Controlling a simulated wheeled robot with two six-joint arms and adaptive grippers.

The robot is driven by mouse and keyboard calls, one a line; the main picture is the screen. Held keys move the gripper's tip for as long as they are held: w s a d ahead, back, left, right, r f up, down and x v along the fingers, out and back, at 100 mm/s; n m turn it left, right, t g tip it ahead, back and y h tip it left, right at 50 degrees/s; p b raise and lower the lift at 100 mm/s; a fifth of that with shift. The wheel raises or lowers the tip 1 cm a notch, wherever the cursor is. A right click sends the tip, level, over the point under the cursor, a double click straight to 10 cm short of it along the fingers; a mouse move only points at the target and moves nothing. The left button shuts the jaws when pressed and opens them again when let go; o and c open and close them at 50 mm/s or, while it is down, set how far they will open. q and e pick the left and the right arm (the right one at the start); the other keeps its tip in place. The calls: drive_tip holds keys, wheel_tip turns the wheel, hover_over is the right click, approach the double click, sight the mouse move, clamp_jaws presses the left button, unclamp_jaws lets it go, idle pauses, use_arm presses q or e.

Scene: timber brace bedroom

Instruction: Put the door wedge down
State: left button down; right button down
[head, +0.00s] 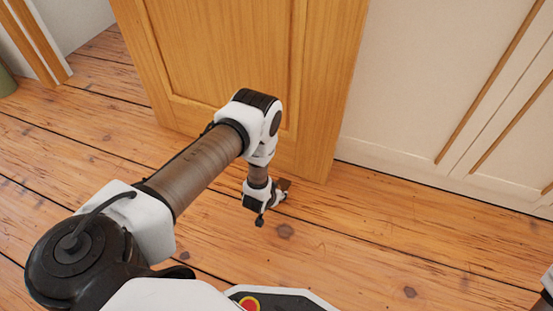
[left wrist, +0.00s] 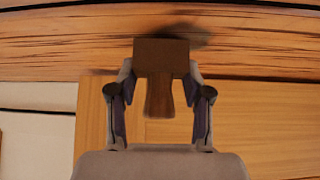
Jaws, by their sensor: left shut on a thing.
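The door wedge (left wrist: 162,57) is a dark brown block with a narrower part that lies between my fingers in the left wrist view. My left gripper (left wrist: 160,98) is shut on that narrower part. In the head view the left gripper (head: 277,193) is low, close to the floor at the foot of the wooden door (head: 225,60). Only a small brown piece of the wedge (head: 284,184) shows there, beside the door's bottom edge. A dark shadow lies by the wedge; I cannot tell whether it touches the floor. My right gripper is not in view.
The plank floor (head: 370,240) is clear to the right and in front of the door. A white panelled wall (head: 420,90) stands right of the door. A green object (head: 6,82) is at the far left edge.

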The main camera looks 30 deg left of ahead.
use_arm(q)
drive_tip(key=shift+w+f, duration=0.1)
drive_tip(key=shift+f, duration=0.35)
drive_tip(key=c, duration=0.5)
unclamp_jaws()
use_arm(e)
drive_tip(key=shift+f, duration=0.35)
